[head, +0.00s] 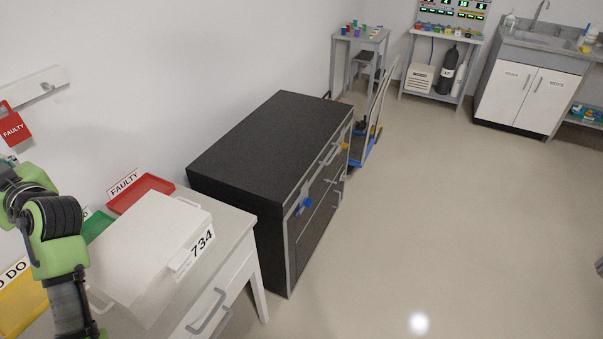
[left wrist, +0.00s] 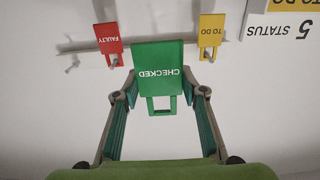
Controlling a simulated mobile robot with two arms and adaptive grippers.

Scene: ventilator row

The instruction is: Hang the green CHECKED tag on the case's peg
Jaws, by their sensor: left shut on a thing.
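The green CHECKED tag (left wrist: 158,68) is between the fingers of my left gripper (left wrist: 161,94) in the left wrist view, and the gripper is shut on it. Its lettering appears upside down there, with an open loop at its lower end. The tag is near the white wall rail. The pale case (head: 140,240) with the number 734 stands on the bench in the head view. I cannot clearly make out its peg. In the head view my left arm is at the left edge; its gripper and the green tag are not visible there. My right gripper is not in view.
A red FAULTY tag (left wrist: 109,38) and a yellow TO DO tag (left wrist: 211,30) hang on either side of the green tag. Red (head: 150,183), green (head: 96,222) and yellow (head: 22,303) trays lie by the case. A dark cabinet (head: 265,145) stands beyond. The right floor is clear.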

